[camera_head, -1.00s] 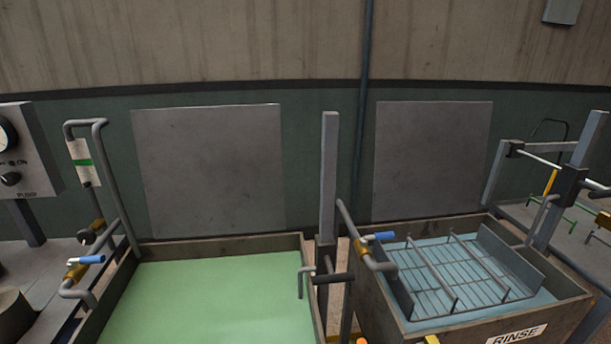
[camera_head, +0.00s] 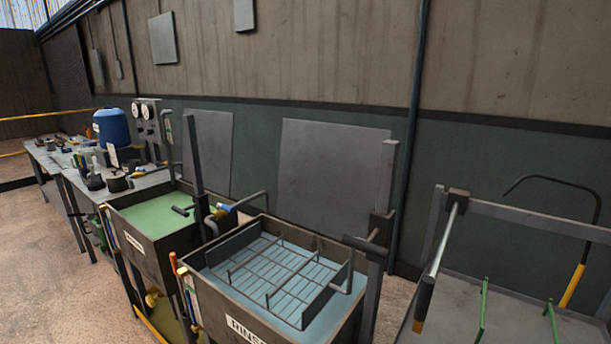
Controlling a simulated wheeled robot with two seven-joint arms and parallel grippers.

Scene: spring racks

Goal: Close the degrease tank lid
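A tank of green liquid (camera_head: 121,212) stands left of centre, beside the tank labelled RINSE. Its front label (camera_head: 133,243) is too small to read. Its top is uncovered and the green liquid shows. A flat grey panel (camera_head: 208,150) stands upright behind it. I cannot tell whether this panel is the lid or a wall plate. A grey post (camera_head: 195,150) with a dark bar stands at the tank's right side and partly hides the panel. Neither of my grippers is in view.
The rinse tank (camera_head: 262,312), with blue liquid and a wire rack, is in front at centre. A similar panel (camera_head: 330,170) stands behind it. A frame with a yellow-ended hook (camera_head: 573,286) is at right. A bench with a blue drum (camera_head: 110,128) is far left. Floor (camera_head: 50,275) is clear at left.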

